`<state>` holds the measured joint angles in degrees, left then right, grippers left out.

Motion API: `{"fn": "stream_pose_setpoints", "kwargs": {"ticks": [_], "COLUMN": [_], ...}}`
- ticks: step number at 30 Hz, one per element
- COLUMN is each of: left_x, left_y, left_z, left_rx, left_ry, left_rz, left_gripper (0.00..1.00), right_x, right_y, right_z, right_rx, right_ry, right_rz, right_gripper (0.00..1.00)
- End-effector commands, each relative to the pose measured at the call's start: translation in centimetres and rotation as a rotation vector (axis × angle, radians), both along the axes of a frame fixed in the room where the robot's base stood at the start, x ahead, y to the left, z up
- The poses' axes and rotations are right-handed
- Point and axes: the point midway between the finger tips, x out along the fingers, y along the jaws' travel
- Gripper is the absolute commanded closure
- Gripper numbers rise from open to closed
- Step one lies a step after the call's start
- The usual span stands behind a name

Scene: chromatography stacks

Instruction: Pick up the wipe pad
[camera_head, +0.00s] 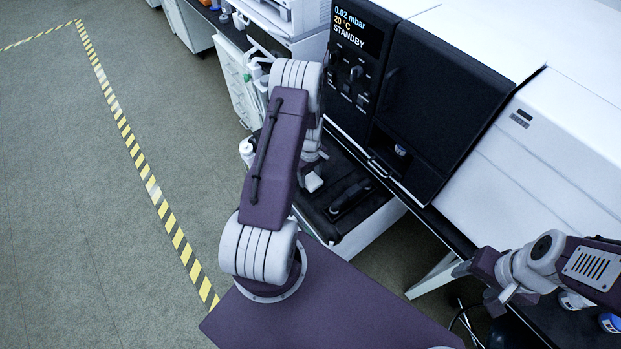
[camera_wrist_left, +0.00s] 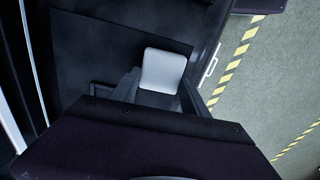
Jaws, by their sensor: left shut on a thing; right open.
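The wipe pad (camera_wrist_left: 163,68) is a small white block with rounded corners. In the left wrist view it sits between the two dark fingers of my left gripper (camera_wrist_left: 160,92), which is shut on it. In the head view the pad (camera_head: 313,183) shows as a small white patch beside my left arm, over the dark bench top. My left arm covers most of that gripper there. My right gripper (camera_head: 482,268) is open at the lower right, far from the pad; its fingertips are small and hard to make out.
A black instrument front (camera_head: 430,100) with a display reading STANDBY stands behind the dark bench (camera_head: 335,195). A dark object (camera_head: 350,196) lies on the bench, right of the pad. White bottles (camera_head: 577,300) stand near my right arm. Open floor (camera_head: 70,200) lies left.

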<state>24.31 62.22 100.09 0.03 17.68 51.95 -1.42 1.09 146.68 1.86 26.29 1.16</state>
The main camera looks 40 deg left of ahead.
Motion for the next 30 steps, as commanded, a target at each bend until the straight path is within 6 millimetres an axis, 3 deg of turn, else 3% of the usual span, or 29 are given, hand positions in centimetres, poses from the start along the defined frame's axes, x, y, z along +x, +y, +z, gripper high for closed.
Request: {"fn": "stream_pose_setpoints", "kwargs": {"ticks": [6, 18, 24, 30], "left_x": [0.1, -1.6, -2.0, -2.1], "left_y": [-0.1, -9.1, -11.2, -11.5], "left_z": [3.7, 8.8, 10.1, 10.3], "left_rx": [0.001, 0.000, 0.000, 0.000], "left_ry": [-0.003, -0.002, 0.000, 0.000], "left_rz": [-0.001, -0.006, -0.001, 0.000], "left_gripper": [0.84, 0.84, 0.84, 0.84], "right_x": [0.0, 0.0, 0.0, 0.0], "right_y": [0.0, 0.0, 0.0, 0.0], "right_z": [-0.2, -0.5, -0.6, -0.6], "right_rx": [0.000, 0.000, 0.000, 0.000], "right_ry": [0.000, 0.000, 0.000, 0.000], "right_rz": [0.000, 0.000, 0.000, 0.000], "right_gripper": [0.40, 0.40, 0.40, 0.40]}}
